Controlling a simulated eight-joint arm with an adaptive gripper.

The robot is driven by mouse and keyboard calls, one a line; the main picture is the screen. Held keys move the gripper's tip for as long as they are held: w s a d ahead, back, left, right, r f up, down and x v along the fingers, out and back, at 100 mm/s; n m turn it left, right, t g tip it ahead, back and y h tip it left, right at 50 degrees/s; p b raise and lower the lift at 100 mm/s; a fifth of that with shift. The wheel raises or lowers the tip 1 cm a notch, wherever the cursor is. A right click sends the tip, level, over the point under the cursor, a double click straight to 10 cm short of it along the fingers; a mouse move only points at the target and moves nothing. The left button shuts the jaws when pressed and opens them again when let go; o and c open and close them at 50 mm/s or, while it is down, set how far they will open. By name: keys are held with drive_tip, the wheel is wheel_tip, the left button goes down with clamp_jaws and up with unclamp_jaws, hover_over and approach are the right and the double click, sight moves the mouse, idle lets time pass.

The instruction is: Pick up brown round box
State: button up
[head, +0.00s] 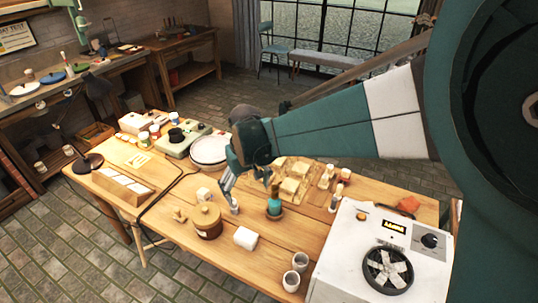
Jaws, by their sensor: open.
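The brown round box (207,222) stands on the wooden table near its front edge, left of the middle. It has a lid with a small knob and a pale label on its side. My gripper (252,190) hangs from the teal arm above the table, to the right of and behind the box in the head view. Its fingers are spread and apart from the box. No object shows between them.

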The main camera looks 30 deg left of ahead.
sight(204, 208)
drive_tip(key=s+a+f, duration=0.3)
drive_tip(key=a, duration=0.1)
drive_tip(key=s+a+f+n, duration=0.1)
drive_tip(key=s+a+f, duration=0.2)
drive_tip(key=a, duration=0.2)
drive_tip(key=s+a+f+n+h+p, duration=0.1)
drive_tip(key=s+a+f, duration=0.1)
drive_tip(key=a+f, duration=0.1)
drive_tip(key=shift+s+a+g, duration=0.4)
drive_tip(key=shift+a, duration=0.45)
drive_tip(key=shift+f, duration=0.1)
drive_tip(key=shift+f, duration=1.25)
drive_tip(key=shift+d+f+b, duration=0.1)
drive_tip(key=shift+f+b, duration=0.55)
drive_tip(key=shift+f, duration=1.95)
drive_tip(key=c, duration=1.2)
